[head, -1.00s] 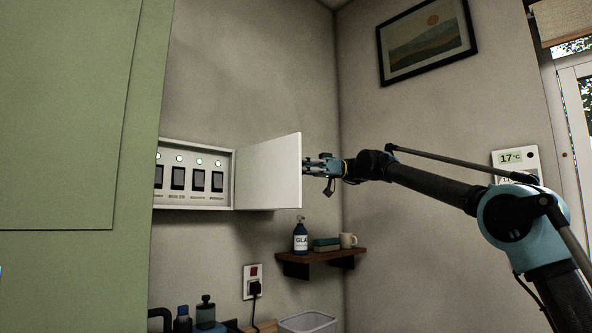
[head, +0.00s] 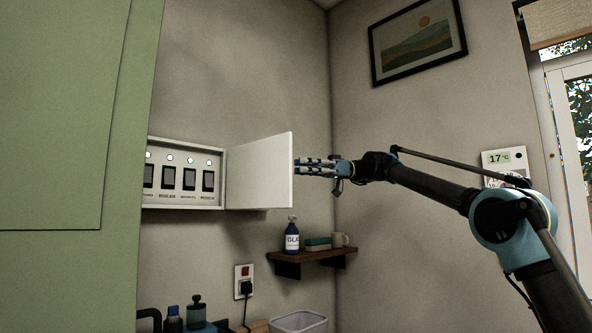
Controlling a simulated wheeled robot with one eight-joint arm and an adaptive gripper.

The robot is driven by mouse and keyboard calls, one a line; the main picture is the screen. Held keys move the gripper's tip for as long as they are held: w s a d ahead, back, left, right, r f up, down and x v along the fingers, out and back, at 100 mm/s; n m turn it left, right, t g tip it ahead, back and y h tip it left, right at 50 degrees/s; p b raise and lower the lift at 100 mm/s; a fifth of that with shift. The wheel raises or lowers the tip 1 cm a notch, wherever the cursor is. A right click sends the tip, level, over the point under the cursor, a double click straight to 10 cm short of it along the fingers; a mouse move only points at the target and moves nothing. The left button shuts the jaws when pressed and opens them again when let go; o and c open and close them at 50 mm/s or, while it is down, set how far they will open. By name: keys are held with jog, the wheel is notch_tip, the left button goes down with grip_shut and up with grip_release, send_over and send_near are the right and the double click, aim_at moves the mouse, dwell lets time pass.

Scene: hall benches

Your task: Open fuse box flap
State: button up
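The fuse box (head: 185,202) is on the wall at the left of the head view. Its white flap (head: 259,172) stands swung out from the right side of the box, leaving several dark switches (head: 168,178) with small green lights above them in the open. My gripper (head: 298,167) is just right of the flap's free edge, pointing left. Its two fingers show one above the other with a gap between them, and nothing is seen in the gap. I cannot tell whether the tips touch the flap.
A green cabinet (head: 60,130) fills the left side and hides the box's left end. Below the flap, a wooden shelf (head: 311,256) holds a blue bottle (head: 292,238), a sponge (head: 317,243) and a mug (head: 340,240). A plugged wall socket (head: 244,273) is lower.

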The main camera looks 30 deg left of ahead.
jog(key=v, duration=0.5)
jog(key=shift+w+d, duration=0.2)
jog(key=shift+w, duration=0.1)
jog(key=w+d+f+m+t, duration=0.1)
jog(key=d+f+m+t, duration=0.6)
jog(key=d+f, duration=0.8)
jog(key=w+d+f+m+t, duration=0.2)
jog(key=d+f+m+t, duration=0.3)
jog(key=d+f+m, duration=0.7)
jog(key=s+d+f+m+t+h, duration=0.2)
jog(key=s+d+f, duration=0.3)
jog(key=d+f, duration=0.7)
jog(key=s+d+f+m+t+h, duration=0.2)
jog(key=s+d+f+m+h, duration=0.2)
jog(key=d+f, duration=0.9)
jog(key=s+d+f+m+t+h, duration=0.2)
jog(key=s+d+f+m, duration=0.2)
jog(key=d+f, duration=0.9)
notch_tip(320, 180, down, 2)
jog(key=shift+s+f+m+h, duration=0.1)
jog(key=shift+s+m+h, duration=0.3)
jog(key=shift+s, duration=0.75)
jog(key=shift+a, duration=0.1)
